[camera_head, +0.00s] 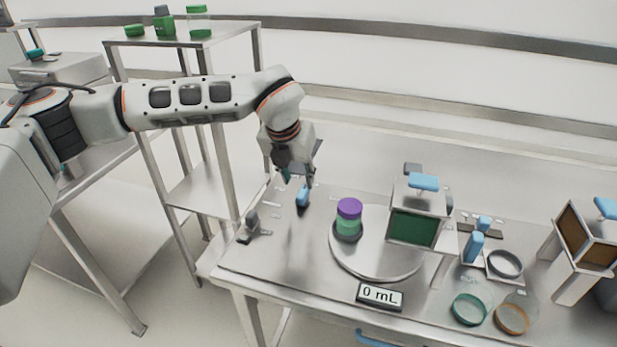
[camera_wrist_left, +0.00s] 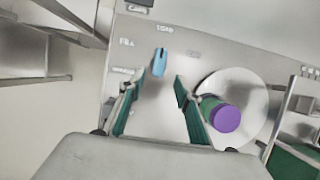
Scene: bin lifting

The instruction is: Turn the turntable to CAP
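The round grey turntable (camera_head: 372,265) lies on the metal table; it also shows in the left wrist view (camera_wrist_left: 248,88). A jar with a purple lid (camera_head: 349,208) and green body stands on its left part; the lid also shows in the left wrist view (camera_wrist_left: 226,118). A small blue handle (camera_head: 302,197) stands left of the turntable; it also shows in the left wrist view (camera_wrist_left: 161,62). My left gripper (camera_head: 300,177) is open above and near the blue handle, with its fingertips (camera_wrist_left: 165,78) apart and nothing between them. My right gripper is out of view.
A station with a green panel (camera_head: 413,229) overhangs the turntable's right side. A "0 mL" display (camera_head: 380,296) sits in front. Rings and blue-topped parts lie right. A shelf (camera_head: 215,38) with green-lidded jars stands left. Small labels around the handle are too blurred to read surely.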

